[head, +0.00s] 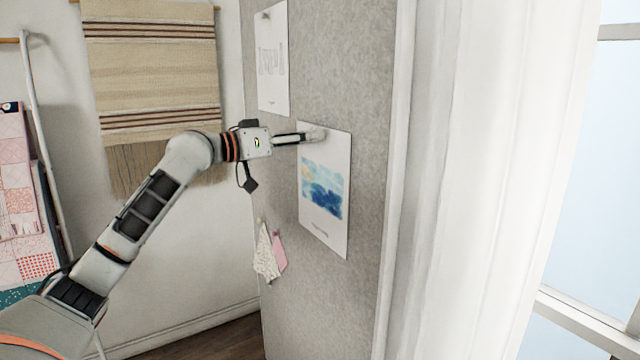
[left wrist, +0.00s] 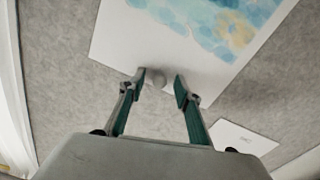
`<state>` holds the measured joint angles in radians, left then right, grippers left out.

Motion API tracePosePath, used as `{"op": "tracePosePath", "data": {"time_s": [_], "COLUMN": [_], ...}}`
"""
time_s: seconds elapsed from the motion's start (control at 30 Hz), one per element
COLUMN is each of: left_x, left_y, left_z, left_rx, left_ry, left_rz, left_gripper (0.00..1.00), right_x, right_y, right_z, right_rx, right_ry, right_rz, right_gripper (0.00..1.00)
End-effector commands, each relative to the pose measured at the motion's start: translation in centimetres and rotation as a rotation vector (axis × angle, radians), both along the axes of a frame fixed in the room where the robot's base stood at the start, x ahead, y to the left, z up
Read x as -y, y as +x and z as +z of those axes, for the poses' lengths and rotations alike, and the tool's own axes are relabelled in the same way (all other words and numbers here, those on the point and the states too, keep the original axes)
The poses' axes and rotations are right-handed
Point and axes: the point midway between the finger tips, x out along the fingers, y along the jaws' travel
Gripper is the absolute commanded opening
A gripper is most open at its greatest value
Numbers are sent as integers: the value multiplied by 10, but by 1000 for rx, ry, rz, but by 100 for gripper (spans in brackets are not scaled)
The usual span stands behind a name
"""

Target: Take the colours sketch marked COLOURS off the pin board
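The colours sketch (head: 324,190) is a white sheet with a blue and yellow watercolour, hanging on the grey pin board (head: 345,70); the small caption under the painting is too small to read. Its upper edge also shows in the left wrist view (left wrist: 115,40). My left gripper (head: 315,134) is at the sheet's top edge. In the left wrist view its two fingers (left wrist: 160,78) are apart, one on each side of a small grey pin (left wrist: 158,83) at that edge. Whether either finger touches the pin or paper I cannot tell. My right gripper is not in view.
Another sheet with a line drawing (head: 272,58) hangs higher to the left on the board. Fabric swatches (head: 265,255) hang lower left. A white curtain (head: 480,180) and a window stand to the right. A woven hanging (head: 150,70) is on the left wall.

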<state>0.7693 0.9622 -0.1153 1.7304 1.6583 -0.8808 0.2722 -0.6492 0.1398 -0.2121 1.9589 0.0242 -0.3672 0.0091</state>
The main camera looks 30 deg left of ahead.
Motion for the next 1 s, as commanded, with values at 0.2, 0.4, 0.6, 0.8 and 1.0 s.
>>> {"op": "tracePosePath", "data": {"time_s": [0.2, 0.4, 0.6, 0.8, 1.0], "left_x": [1, 1, 0, -1, -1], "left_y": [1, 1, 1, 0, -3], "left_z": [-1, -1, 0, 3, 20], "left_rx": [-1, 0, 0, 2, 4], "left_ry": [0, 0, 0, 1, 1], "left_rz": [0, 0, 1, 1, 1], "left_gripper": [33, 0, 0, 0, 0], "right_x": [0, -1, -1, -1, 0], "right_y": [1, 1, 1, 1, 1], "right_z": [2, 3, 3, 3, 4], "right_rx": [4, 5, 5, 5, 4], "right_ry": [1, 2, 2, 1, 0], "right_rz": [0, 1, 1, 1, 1], "right_gripper": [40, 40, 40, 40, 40]}}
